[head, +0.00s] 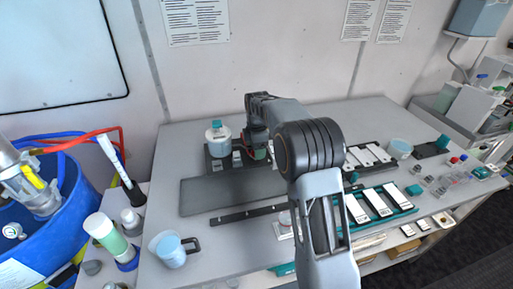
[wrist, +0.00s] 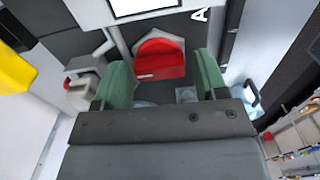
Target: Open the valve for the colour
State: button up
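My gripper (wrist: 161,78) is open, with its two green finger pads well apart. A red valve-like handle (wrist: 161,60) on a grey pentagon-shaped base shows between and just beyond the pads. I see no contact between the pads and the handle. In the head view my gripper (head: 257,150) is low over the back of the grey table, partly hidden by my arm. The handle cannot be made out there. No label naming the colour valve is legible.
A white panel (wrist: 147,7) lies beyond the handle. A yellow part (wrist: 14,70) is at the left of the wrist view. On the table (head: 190,270), a teal-topped pot (head: 218,138) stands left of my gripper, and a light blue jug (head: 171,250) stands front left. Sample trays lie right.

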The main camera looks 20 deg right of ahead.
jog(key=c, duration=0.6)
jog(key=shift+a, duration=0.15)
jog(key=shift+c, duration=0.5)
jog(key=m, duration=0.8)
jog(key=shift+m, duration=0.4)
jog(key=m, duration=0.4)
jog(key=shift+m, duration=2.5)
